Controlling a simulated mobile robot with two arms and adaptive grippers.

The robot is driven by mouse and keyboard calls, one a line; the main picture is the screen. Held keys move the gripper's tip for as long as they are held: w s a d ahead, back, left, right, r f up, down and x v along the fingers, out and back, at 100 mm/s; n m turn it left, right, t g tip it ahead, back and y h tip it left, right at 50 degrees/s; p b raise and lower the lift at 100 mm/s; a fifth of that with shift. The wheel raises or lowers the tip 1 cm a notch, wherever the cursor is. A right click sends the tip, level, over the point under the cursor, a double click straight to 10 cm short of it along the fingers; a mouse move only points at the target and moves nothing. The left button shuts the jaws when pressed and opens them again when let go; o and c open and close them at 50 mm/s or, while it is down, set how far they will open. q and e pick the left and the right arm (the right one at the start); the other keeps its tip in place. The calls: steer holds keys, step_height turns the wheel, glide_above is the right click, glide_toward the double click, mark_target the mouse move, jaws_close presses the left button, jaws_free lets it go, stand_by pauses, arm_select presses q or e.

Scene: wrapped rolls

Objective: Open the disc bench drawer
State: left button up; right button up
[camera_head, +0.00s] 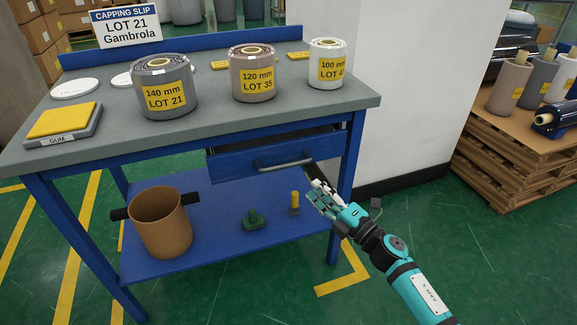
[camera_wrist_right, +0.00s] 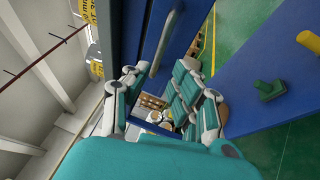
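The blue drawer (camera_head: 235,165) sits under the grey top of the disc bench (camera_head: 205,122). A dark gap shows above its front; I cannot tell how far out it stands. Its grey bar handle (camera_head: 284,164) runs across the front and also shows in the right wrist view (camera_wrist_right: 167,40). My right gripper (camera_head: 318,193) is just right of and below the handle's right end, in front of the drawer. In the right wrist view its fingers (camera_wrist_right: 158,82) are apart, with nothing held between them. The handle's near end appears close to the fingertips; contact is unclear. My left gripper is out of view.
Three wrapped rolls (camera_head: 164,95) stand on the bench top, with a yellow GUM pad (camera_head: 63,122) at left. The lower shelf holds a brown bin (camera_head: 160,230) and a green object (camera_head: 253,219). Stacked pallets (camera_head: 510,160) stand at right. The floor before the bench is clear.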

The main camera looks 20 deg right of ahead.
mark_target(289, 164)
steer(key=x, duration=1.1)
steer(key=shift+w+a+b, duration=0.1)
steer(key=shift+w+b, duration=0.25)
steer(key=shift+b, duration=0.05)
steer(key=shift+c, duration=0.3)
jaws_close()
